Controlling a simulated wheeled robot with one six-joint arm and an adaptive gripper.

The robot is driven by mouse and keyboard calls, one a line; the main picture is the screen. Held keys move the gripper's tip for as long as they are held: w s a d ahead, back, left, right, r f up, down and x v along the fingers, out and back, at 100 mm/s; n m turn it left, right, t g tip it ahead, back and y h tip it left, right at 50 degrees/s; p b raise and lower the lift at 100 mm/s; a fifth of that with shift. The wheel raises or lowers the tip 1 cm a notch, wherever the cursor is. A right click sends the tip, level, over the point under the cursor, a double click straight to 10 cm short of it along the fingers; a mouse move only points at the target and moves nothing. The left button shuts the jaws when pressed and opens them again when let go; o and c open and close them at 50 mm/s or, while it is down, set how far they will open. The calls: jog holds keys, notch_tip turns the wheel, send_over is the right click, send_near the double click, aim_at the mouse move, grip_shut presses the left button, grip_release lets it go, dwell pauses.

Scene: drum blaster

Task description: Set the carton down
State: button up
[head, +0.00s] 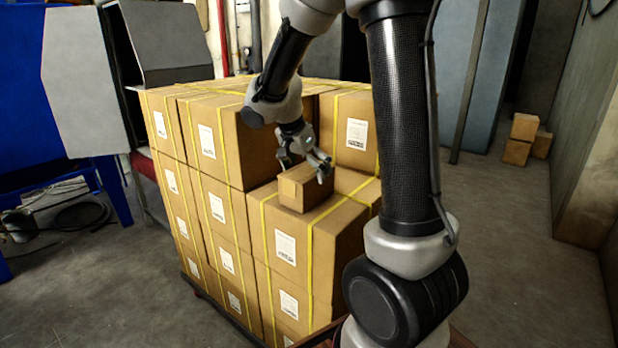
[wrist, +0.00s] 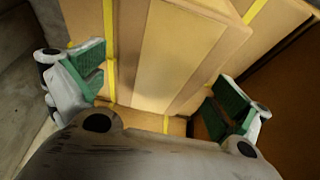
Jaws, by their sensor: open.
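The small brown carton (head: 303,190) rests on top of a lower strapped box (head: 305,235) in the notch at the front of the stack. It appears upright and sits close to the front edge of that box. My gripper (head: 304,168) is just above the carton, with its fingers spread to either side of the carton's top. In the wrist view the carton (wrist: 180,50) lies between the green finger pads, with a paler strip along its top face. The pads look clear of its sides. The carton's far side is hidden.
Taller strapped boxes (head: 213,140) stand left of and behind the carton. My arm passes over the stack. Two loose cartons (head: 520,140) lie on the floor at the back right, by the wall. A grey and blue cabinet (head: 85,80) stands at the left.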

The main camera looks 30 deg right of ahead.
jog(key=v, duration=0.8)
jog(key=shift+r, duration=0.1)
jog(key=shift+s+d+r+n, duration=0.1)
jog(key=shift+s+r+n, duration=0.15)
jog(key=shift+s+r, duration=0.25)
jog(key=shift+s+d+r+n, duration=0.1)
jog(key=shift+s+r+n, duration=0.2)
jog(key=shift+s, duration=0.3)
jog(key=s+a+n+t+y, duration=0.1)
jog(key=s+n+y, duration=0.3)
jog(key=s+n, duration=0.9)
jog(key=s+t, duration=0.1)
jog(key=s, duration=0.6)
jog(key=shift+a+r+t, duration=0.25)
jog(key=shift+t, duration=0.15)
jog(key=shift+s, duration=0.1)
